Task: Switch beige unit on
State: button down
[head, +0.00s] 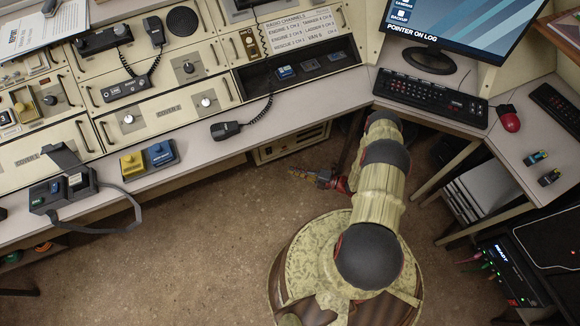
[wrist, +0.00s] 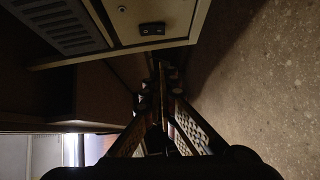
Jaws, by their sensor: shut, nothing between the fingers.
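The beige unit (head: 290,143) stands on the floor under the desk in the head view, partly hidden by the desktop. In the wrist view its beige front panel (wrist: 178,20) fills the upper middle, with a vented grille at the left. A black rocker switch (wrist: 152,29) sits on that panel; I cannot tell which way it is set. My gripper (head: 293,172) is low beside the unit's front in the head view. In the wrist view my gripper (wrist: 159,68) is shut and empty, its tips below the switch in the picture and apart from it.
The desk edge (head: 200,166) overhangs the unit. A dark bag-like device with a strap (head: 65,190) lies on the desk at left. The brown floor (head: 215,220) in front of the unit is clear.

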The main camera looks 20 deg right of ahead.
aim_at(269, 151)
jog(key=w+d+b+x, duration=0.2)
jog(key=b+x, duration=0.1)
jog(key=x, duration=0.8)
jog(key=shift+b, duration=0.3)
jog(key=shift+a+f, duration=0.1)
jog(key=shift+w, duration=0.1)
